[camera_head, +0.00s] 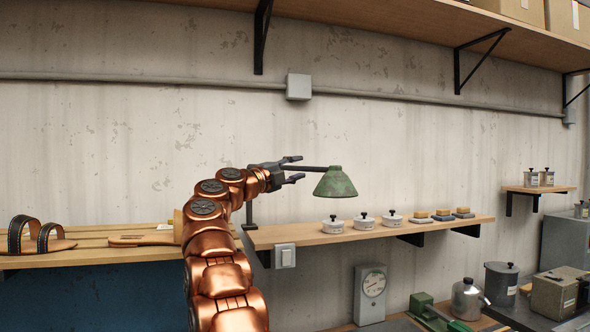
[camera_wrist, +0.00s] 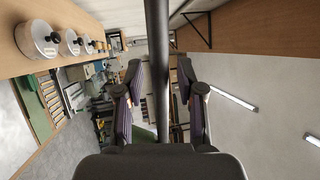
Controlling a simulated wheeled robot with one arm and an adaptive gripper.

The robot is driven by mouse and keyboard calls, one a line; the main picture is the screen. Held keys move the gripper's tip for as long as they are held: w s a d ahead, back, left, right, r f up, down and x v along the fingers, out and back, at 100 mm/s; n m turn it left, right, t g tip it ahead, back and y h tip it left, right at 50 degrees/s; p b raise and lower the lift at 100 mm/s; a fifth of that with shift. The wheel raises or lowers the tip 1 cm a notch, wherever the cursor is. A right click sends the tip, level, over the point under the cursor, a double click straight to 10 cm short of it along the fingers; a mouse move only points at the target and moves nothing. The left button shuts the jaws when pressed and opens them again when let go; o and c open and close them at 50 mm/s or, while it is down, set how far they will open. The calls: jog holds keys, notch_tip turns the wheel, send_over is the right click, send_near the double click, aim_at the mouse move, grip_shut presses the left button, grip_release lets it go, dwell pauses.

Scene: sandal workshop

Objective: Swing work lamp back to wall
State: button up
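The work lamp has a worn green shade (camera_head: 335,183) hanging above the wall shelf, and a dark lamp arm (camera_head: 312,168) runs left from it. A dark post (camera_head: 249,212) stands at the left, partly behind my arm. My gripper (camera_head: 300,168) is at the lamp arm, left of the shade, with its fingers apart above and below it. In the wrist view, the dark lamp arm (camera_wrist: 157,45) runs between the two open fingers of my gripper (camera_wrist: 160,66), with a visible gap on each side. The shade is not clearly visible there.
The wall shelf (camera_head: 300,236) holds several white lidded pots and brushes below the lamp. A sandal (camera_head: 35,240) lies on the left bench. An upper shelf (camera_head: 400,20) with black brackets overhangs.

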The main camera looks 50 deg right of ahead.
grip_shut()
jog(key=shift+d, duration=0.1)
dwell(0.5)
